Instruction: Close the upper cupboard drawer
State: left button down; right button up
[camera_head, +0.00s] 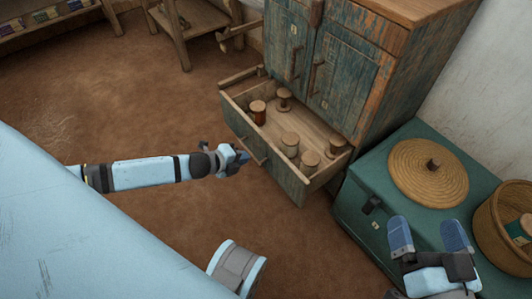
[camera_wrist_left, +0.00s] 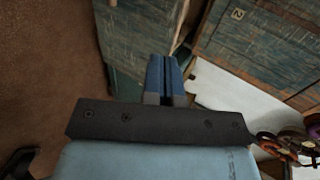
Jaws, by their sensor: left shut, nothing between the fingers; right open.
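The cupboard (camera_head: 345,75) has worn blue-green doors. Below its doors a wooden drawer (camera_head: 280,172) stands pulled out, with several spools inside and a handle on its front; whether another drawer is under it I cannot tell. My left gripper (camera_head: 243,157) is shut and empty, just left of the drawer front near the handle; whether it touches I cannot tell. Its closed fingers (camera_wrist_left: 164,78) show in the left wrist view, in front of weathered blue-green wood (camera_wrist_left: 140,35). My right gripper (camera_head: 428,236) is open and empty at the lower right, over the green chest.
The green chest (camera_head: 352,205) stands right of the drawer, with a round woven lid (camera_head: 428,170) and a basket (camera_head: 490,232) on it. A wooden stool (camera_head: 185,25) is behind at the left.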

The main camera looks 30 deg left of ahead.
aim_at(271, 149)
pick_arm(q)
jog(key=b+x, duration=0.1)
jog(key=x, duration=0.1)
jog(key=b+x, duration=0.1)
jog(key=x, duration=0.2)
jog(key=r+b+x, duration=0.1)
jog(key=x, duration=0.1)
jog(key=shift+w+d+f, duration=0.2)
jog(key=shift+w+d, duration=0.05)
jog(key=shift+w, duration=0.25)
jog(key=shift+w+d+b, duration=0.3)
jog(key=shift+w, duration=0.3)
jog(key=shift+r, duration=0.1)
pick_arm(e)
jog(key=f, duration=0.1)
jog(key=w+f+n, duration=0.1)
jog(key=f, duration=0.1)
jog(key=shift+d+n, duration=0.2)
jog(key=shift+n, duration=0.1)
pick_arm(q)
jog(key=shift+w, duration=0.1)
pick_arm(e)
jog(key=shift+r, duration=0.1)
